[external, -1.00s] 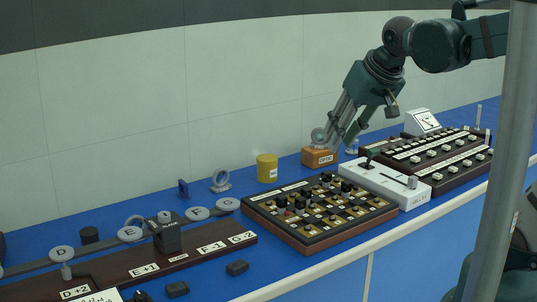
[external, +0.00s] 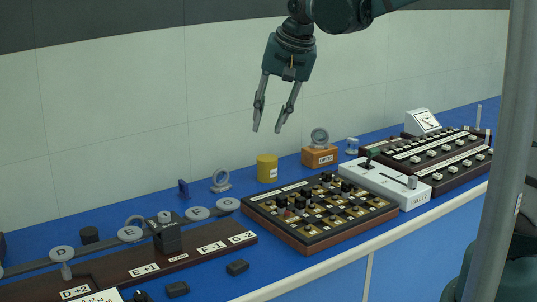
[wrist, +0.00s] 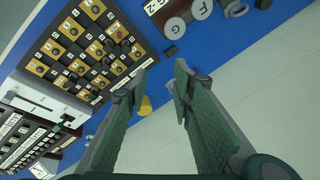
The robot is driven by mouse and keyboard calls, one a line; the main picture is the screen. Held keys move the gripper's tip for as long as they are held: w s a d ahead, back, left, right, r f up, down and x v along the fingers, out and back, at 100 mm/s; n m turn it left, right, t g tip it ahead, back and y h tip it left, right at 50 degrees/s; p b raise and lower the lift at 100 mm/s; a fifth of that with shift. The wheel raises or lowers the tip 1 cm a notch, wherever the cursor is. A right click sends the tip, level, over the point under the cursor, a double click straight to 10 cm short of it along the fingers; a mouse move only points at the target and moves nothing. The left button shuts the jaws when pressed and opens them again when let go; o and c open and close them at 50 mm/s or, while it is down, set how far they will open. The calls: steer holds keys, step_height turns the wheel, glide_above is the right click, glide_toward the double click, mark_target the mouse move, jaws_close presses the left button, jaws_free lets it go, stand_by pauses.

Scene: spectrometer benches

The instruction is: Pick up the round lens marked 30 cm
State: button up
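No 30 cm mark is readable on any round piece. One round grey lens-like disc (external: 319,137) stands upright on an orange box (external: 319,158) labelled OPTIC. Another round piece, a pale ring on a foot (external: 221,180), stands left of the yellow cylinder (external: 267,169). My gripper (external: 268,131) is open and empty, high above the bench, left of the orange box in the picture. In the wrist view the open fingers (wrist: 165,72) have nothing between their tips; the yellow cylinder (wrist: 146,106) shows beyond the left finger.
A board of dark knobs (external: 318,210) lies in front of the orange box. A white control box (external: 385,183) and a dark switch panel (external: 440,155) are to the right. Lettered discs (external: 62,254) line a rail at left. The air around my gripper is clear.

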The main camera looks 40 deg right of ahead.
steer(key=w+a+f+m+g+p, duration=0.1)
steer(key=w+a+f+m, duration=0.15)
steer(key=w+a, duration=0.45)
steer(key=m+g+p, duration=0.3)
steer(key=m+p, duration=0.1)
steer(key=m, duration=0.4)
glide_above(135, 215)
steer(key=shift+n+h, duration=0.25)
steer(key=shift+h, duration=0.15)
step_height(135, 215, down, 17)
steer(key=shift+r, duration=0.15)
steer(key=shift+a+f, duration=0.2)
steer(key=shift+f, duration=0.05)
steer(key=shift+f, duration=1.3)
steer(key=shift+f, duration=2.6)
